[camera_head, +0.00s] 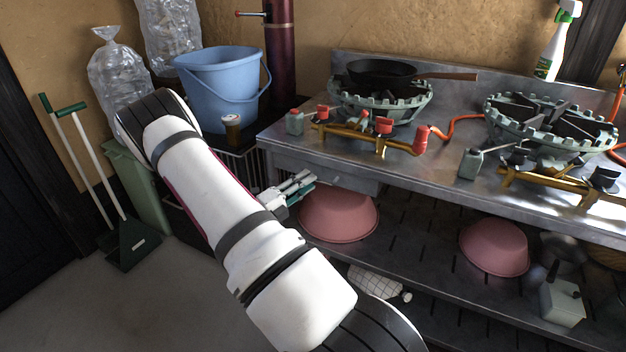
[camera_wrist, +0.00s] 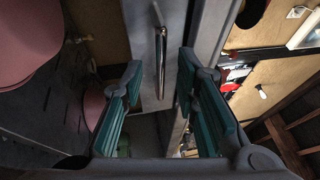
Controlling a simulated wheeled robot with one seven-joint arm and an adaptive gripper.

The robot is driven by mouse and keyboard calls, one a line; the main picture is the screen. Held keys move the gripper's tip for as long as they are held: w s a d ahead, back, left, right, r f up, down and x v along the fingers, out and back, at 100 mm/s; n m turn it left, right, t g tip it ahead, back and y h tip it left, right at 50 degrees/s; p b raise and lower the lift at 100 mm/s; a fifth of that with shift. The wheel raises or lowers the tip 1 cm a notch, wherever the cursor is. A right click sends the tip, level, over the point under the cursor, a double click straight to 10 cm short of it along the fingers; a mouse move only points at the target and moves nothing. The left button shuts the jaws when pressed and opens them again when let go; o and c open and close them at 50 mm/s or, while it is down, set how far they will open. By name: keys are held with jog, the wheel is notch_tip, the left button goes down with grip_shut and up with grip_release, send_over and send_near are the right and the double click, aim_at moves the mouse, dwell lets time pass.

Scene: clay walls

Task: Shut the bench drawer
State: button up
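The bench drawer (camera_head: 352,184) is a grey metal front under the left end of the steel bench top. In the wrist view its front (camera_wrist: 143,32) carries a slim bar handle (camera_wrist: 161,65). How far the drawer stands out is hard to tell from these views. My gripper (camera_head: 308,181) is at the left part of the drawer front, partly hidden by my arm. In the wrist view its two teal-padded fingers are spread, one on each side of the handle in the picture, with clear gaps. It holds nothing; contact with the drawer cannot be told.
A pink bowl (camera_head: 338,217) stands on the shelf just below the drawer. The bench top (camera_head: 445,150) bears burners, a pan (camera_head: 383,75) and small bottles. A blue bucket (camera_head: 217,85) and a brown cup (camera_head: 232,127) stand left. The floor (camera_head: 165,300) at front left is clear.

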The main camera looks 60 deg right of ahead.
jog(key=v, duration=0.8)
jog(key=shift+a, duration=0.2)
jog(key=shift+w, duration=0.15)
jog(key=s+a+r+m+g+y, duration=0.1)
jog(key=s+a+r+m+y, duration=0.5)
jog(key=r+m, duration=0.3)
jog(key=s+a+r+m+g+y, duration=0.1)
jog(key=s+a+r+m+y, duration=0.4)
jog(key=a+r+m, duration=0.4)
jog(key=s+a+r+m+t+y, duration=0.2)
jog(key=s+a+m+t+y, duration=0.2)
jog(key=s+a+m, duration=0.4)
jog(key=s+a+r+m+t+y, duration=0.2)
jog(key=s+a+m+t+y, duration=0.3)
jog(key=a, duration=0.5)
notch_tip(320, 180, up, 28)
jog(key=s+t+h+p, duration=0.1)
jog(key=t+p, duration=0.2)
jog(key=p, duration=2.3)
jog(key=shift+d+m+p, duration=0.3)
jog(key=shift+d+p, duration=0.1)
